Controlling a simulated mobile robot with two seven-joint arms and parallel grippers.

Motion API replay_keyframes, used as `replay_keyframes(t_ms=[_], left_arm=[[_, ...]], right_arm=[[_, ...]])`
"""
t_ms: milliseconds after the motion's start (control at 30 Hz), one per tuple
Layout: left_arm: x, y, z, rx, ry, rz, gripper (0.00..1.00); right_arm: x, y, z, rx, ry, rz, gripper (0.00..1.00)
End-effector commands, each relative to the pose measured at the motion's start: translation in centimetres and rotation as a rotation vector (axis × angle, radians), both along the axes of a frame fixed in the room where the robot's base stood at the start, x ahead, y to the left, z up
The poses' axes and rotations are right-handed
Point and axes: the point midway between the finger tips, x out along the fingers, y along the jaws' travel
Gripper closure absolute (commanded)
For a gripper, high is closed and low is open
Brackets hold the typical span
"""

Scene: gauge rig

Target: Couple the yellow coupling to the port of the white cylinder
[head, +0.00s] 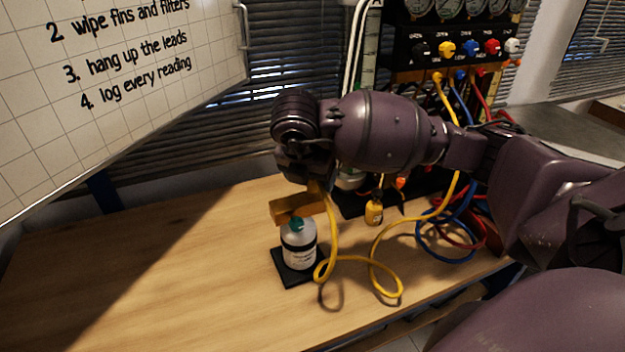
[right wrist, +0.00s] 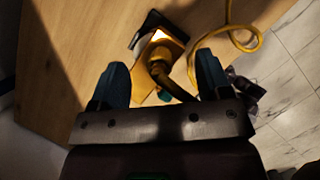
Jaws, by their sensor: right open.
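The white cylinder (head: 299,253) stands upright on a black base on the table, with a teal port (head: 295,224) on top. The yellow coupling (head: 290,209), a blocky piece with a yellow hose, is right over the port; I cannot tell whether it is seated. In the right wrist view the coupling (right wrist: 147,84) lies between the fingers, with a bit of teal beside it. My right gripper (right wrist: 161,64) is open, its two fingers apart on either side of the coupling. In the head view its fingers are mostly hidden by the wrist. My left gripper is not in view.
The yellow hose (head: 386,292) loops on the table right of the cylinder. A small yellow object (head: 374,213) stands behind it. The gauge panel (head: 455,45) rises at the back, with blue and red hoses at right. The table's left side (head: 130,275) is clear.

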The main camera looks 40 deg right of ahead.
Motion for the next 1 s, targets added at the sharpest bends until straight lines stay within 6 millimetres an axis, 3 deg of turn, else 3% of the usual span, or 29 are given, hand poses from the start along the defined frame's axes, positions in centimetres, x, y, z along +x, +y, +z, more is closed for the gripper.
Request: replay_keyframes(t_ms=[200,400,600,1000], left_arm=[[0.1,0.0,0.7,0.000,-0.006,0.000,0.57],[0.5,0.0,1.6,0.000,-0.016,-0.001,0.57],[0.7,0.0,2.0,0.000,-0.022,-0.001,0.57],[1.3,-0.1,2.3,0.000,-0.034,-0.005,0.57]], right_arm=[[-0.8,1.3,4.2,-0.001,-0.006,0.003,0.29],[-1.5,2.3,6.9,-0.001,-0.004,0.002,0.29],[-1.8,2.7,7.9,0.000,-0.001,0.000,0.29],[-1.8,2.7,7.9,0.000,0.000,0.000,0.29]])
